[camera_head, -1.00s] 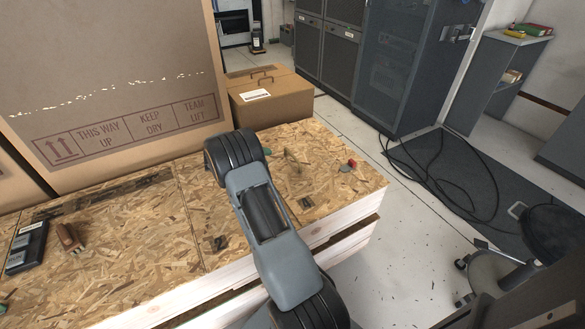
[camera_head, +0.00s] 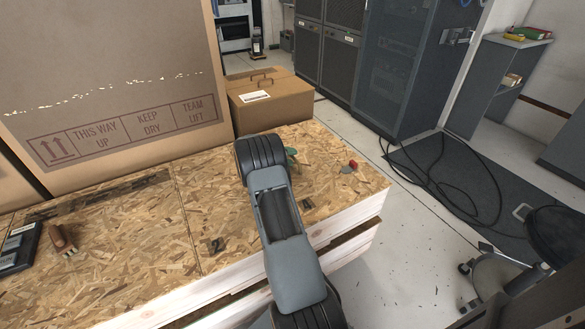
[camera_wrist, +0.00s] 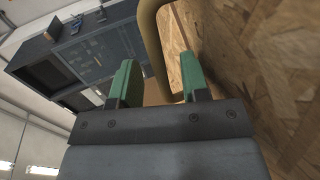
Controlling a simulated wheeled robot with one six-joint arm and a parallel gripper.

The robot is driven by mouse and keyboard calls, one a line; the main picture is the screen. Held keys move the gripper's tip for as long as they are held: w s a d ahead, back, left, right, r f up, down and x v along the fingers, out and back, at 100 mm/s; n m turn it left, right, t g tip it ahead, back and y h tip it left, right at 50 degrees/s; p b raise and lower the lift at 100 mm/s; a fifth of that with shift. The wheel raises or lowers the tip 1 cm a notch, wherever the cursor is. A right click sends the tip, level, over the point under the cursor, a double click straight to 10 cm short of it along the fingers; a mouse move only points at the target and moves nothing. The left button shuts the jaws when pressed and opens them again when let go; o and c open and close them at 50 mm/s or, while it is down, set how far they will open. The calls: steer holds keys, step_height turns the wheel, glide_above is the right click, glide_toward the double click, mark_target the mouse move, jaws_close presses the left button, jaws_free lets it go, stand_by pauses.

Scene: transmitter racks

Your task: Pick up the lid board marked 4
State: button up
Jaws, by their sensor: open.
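The right-hand lid board (camera_head: 335,200) is a chipboard panel on top of the crate. It bears a small dark mark (camera_head: 307,203) beside my arm, too small to read. The board to its left (camera_head: 130,245) bears a dark 2 (camera_head: 217,245). My arm hides part of the right board. In the wrist view my gripper (camera_wrist: 158,84) is open, with two green fingers. A tan bent handle (camera_wrist: 153,45) passes between them, with chipboard (camera_wrist: 235,50) close on the right. I cannot tell whether the fingers touch the handle. Only a bit of green finger shows in the head view.
A big cardboard box (camera_head: 110,80) stands behind the boards, with a smaller tan case (camera_head: 268,100) beside it. A small red-ended item (camera_head: 350,166) lies on the right board. A brown-handled tool (camera_head: 62,240) and black device (camera_head: 20,248) lie left. Cables (camera_head: 440,180) lie on the floor right.

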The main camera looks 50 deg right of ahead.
steer(key=shift+x, duration=0.8)
jaws_close()
steer(key=shift+r, duration=0.1)
